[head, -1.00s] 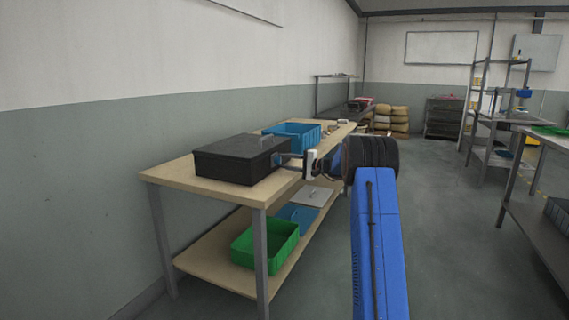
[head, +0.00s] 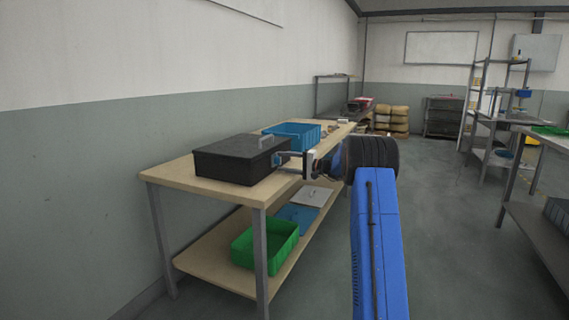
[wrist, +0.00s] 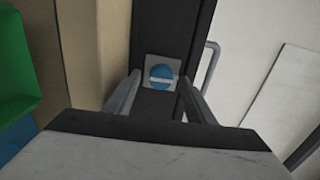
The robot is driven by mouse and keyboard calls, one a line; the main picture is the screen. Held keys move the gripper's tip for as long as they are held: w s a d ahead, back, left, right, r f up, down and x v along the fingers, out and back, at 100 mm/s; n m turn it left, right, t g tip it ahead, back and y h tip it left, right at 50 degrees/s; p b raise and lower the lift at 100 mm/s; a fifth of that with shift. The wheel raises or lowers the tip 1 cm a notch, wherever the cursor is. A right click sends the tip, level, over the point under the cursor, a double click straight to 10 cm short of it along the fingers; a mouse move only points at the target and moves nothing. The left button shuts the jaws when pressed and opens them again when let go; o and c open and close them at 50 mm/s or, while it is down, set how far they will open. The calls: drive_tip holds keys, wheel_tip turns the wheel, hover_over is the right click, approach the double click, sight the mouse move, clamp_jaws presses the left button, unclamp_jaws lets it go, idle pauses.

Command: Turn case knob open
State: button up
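The black case (head: 236,162) sits shut on the wooden table in the head view, with a grey handle on its lid. In the wrist view, its round blue knob (wrist: 162,74) with a pale bar across it sits on a light square plate on the case's side. The bar runs roughly left to right in that picture. My gripper (head: 287,158) is at the case's right side and hides the knob in the head view. In the wrist view my gripper (wrist: 158,84) has its fingers apart, one either side of the knob, with visible gaps; contact is not evident.
A blue bin (head: 293,133) stands behind the case on the wooden table (head: 172,175). A green bin (head: 264,242) is on the lower shelf. The case handle (wrist: 208,64) shows right of the knob.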

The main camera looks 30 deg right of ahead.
drive_tip(key=v, duration=1.7)
drive_tip(key=shift+d, duration=0.2)
drive_tip(key=shift+s, duration=0.15)
drive_tip(key=s+a+r+n+g, duration=0.1)
drive_tip(key=s+a+n+g, duration=0.15)
drive_tip(key=s+a, duration=0.7)
drive_tip(key=s+a+r+n+g, duration=0.15)
drive_tip(key=a+g, duration=0.25)
drive_tip(key=a, duration=1.2)
drive_tip(key=s+a+f+n+g+h, duration=0.2)
drive_tip(key=s+a+g+h, duration=0.15)
drive_tip(key=s+a, duration=1.05)
drive_tip(key=s+f+n+h, duration=0.2)
drive_tip(key=s+f, duration=0.3)
drive_tip(key=s, duration=0.9)
drive_tip(key=s+d+f+n+h, duration=0.1)
drive_tip(key=s+f+h, duration=0.4)
drive_tip(key=s, duration=1)
drive_tip(key=shift+n+t, duration=0.3)
drive_tip(key=shift+n, duration=0.3)
